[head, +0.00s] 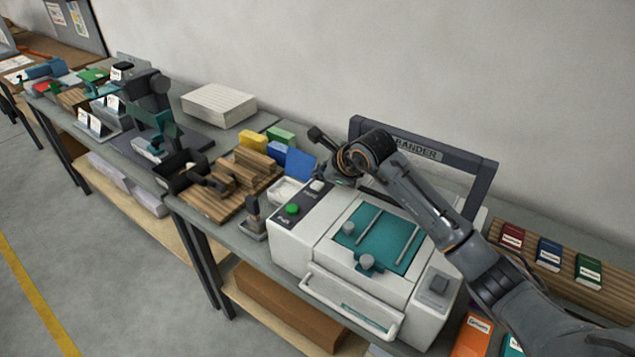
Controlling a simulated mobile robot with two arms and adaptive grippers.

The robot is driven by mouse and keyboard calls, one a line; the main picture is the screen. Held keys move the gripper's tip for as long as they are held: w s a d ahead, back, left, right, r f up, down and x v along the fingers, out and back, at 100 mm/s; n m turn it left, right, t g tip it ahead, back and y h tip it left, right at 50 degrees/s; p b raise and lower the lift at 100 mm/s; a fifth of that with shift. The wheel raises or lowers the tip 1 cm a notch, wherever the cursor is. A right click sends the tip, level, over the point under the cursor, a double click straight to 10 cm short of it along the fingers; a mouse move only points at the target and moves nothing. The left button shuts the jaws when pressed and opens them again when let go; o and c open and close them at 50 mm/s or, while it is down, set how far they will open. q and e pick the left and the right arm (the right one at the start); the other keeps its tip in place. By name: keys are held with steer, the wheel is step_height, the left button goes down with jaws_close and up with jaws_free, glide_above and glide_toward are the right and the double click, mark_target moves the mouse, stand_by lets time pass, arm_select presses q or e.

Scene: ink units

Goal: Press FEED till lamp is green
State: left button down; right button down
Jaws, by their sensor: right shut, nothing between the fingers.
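The white machine (300,250) stands on the bench with a teal bed (375,240) and a dark raised frame behind it, whose lettering is partly hidden. On its dark left panel are a round green piece (292,209) and a small pale button (317,186) farther back. The labels are too small to read, so I cannot tell which piece is FEED or the lamp. My right gripper (326,170) is shut and empty, just above the back end of this panel, close to the pale button. I cannot tell if it touches it. My left gripper is not in view.
A white tray (287,192) and a dark hand stamp (253,220) stand left of the machine. Wooden blocks (245,168) lie beyond. Coloured ink boxes (549,253) stand on a wooden rack at right. An orange box (472,335) is in front.

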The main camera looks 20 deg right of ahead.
mark_target(320, 186)
steer(key=shift+r+p, duration=1.25)
steer(key=shift+r, duration=1.3)
